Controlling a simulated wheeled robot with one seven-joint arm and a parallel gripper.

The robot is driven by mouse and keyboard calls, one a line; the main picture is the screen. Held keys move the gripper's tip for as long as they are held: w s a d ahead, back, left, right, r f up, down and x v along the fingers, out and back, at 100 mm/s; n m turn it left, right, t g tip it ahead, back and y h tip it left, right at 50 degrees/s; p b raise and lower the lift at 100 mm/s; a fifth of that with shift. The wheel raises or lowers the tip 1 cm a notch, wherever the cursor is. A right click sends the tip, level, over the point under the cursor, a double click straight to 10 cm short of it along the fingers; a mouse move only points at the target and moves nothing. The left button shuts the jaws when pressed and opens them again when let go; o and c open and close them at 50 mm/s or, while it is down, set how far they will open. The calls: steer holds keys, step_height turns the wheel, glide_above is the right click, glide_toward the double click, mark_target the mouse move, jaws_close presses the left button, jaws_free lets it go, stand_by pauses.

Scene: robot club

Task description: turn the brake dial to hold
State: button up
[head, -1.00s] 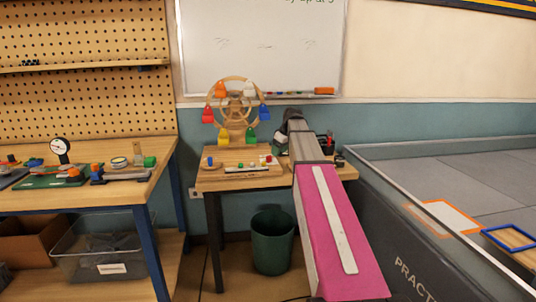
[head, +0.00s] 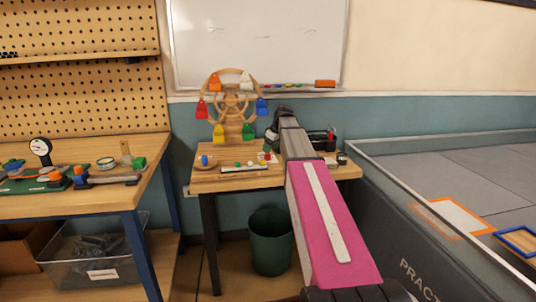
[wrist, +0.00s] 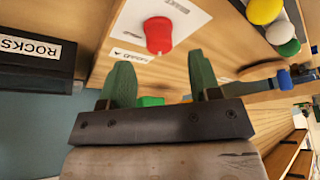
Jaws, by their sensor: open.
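In the wrist view a red knob (wrist: 158,35), which looks like the brake dial, sits on a white plate (wrist: 190,14) with printed labels. The labels are turned and too blurred to read surely. My gripper (wrist: 160,75) is open, with two green fingers apart. The knob shows beyond the fingertips, roughly centred between them and not touching. In the head view my gripper (head: 283,113) is at the back of the small table (head: 230,182), right of a wooden wheel (head: 232,105) with coloured buckets. The arm partly hides it there.
Yellow (wrist: 265,10), white and green round pieces are at the upper right. In the head view a workbench (head: 105,197) stands left, a green bin (head: 270,245) below, and a walled practice field right.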

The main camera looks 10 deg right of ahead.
mark_target(268, 156)
steer(key=shift+x, duration=2)
steer(key=c, duration=0.9)
steer(key=m+t+h, duration=0.1)
steer(key=m, duration=0.2)
steer(key=shift+s+a+m, duration=0.1)
steer(key=shift+m, duration=0.2)
steer(key=m+h, duration=0.1)
steer(key=m, duration=0.2)
steer(key=shift+m, duration=0.3)
steer(key=m+h, duration=0.1)
steer(key=m, duration=0.2)
steer(key=m+h, duration=0.2)
steer(key=m, duration=0.1)
steer(key=shift+a+m, duration=0.1)
steer(key=shift+m, duration=0.2)
